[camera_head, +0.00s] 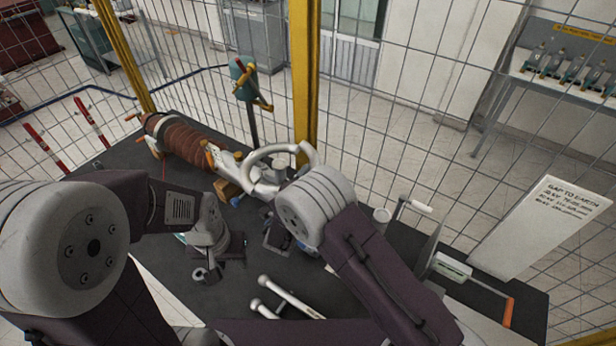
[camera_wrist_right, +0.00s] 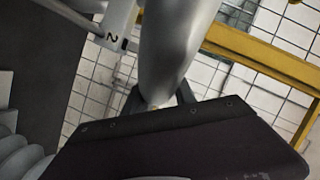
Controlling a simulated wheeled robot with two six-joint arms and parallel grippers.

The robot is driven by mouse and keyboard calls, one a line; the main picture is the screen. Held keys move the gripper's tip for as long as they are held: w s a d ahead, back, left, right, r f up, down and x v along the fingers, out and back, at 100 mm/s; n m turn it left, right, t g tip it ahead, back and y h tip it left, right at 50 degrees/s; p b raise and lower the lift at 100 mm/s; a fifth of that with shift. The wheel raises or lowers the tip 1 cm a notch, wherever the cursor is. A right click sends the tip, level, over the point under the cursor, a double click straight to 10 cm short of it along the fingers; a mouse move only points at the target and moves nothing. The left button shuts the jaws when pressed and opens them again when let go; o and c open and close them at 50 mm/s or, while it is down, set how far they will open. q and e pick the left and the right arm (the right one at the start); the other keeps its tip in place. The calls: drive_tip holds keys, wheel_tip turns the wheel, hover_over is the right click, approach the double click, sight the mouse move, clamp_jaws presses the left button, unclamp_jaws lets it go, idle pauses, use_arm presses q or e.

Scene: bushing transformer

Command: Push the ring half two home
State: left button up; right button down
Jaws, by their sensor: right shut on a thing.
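In the right wrist view, a smooth silver curved piece (camera_wrist_right: 172,55), which looks like a ring half, runs up from my right gripper (camera_wrist_right: 160,103). The gripper is shut on its lower end. A white block marked "2" (camera_wrist_right: 118,22) is beside it. In the head view, the pale ring (camera_head: 262,153) stands at the near end of the brown ribbed bushing (camera_head: 185,138); its right side runs behind my right arm. My right gripper is hidden there. My left gripper (camera_head: 232,246) hangs low over the dark table, apart from the ring; its fingertips are unclear.
The dark table (camera_head: 180,290) holds two pale rods (camera_head: 290,297) at the front and a white-handled item (camera_head: 415,207) at the right. A yellow post (camera_head: 303,70) and wire fence stand close behind the ring. A white sign (camera_head: 540,218) is at the right.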

drive_tip(key=shift+f+b, duration=1.15)
drive_tip(key=shift+f, duration=0.55)
drive_tip(key=c, duration=0.9)
unclamp_jaws()
drive_tip(key=b+v, duration=0.2)
drive_tip(key=v, duration=0.7)
drive_tip(key=shift+b, duration=0.35)
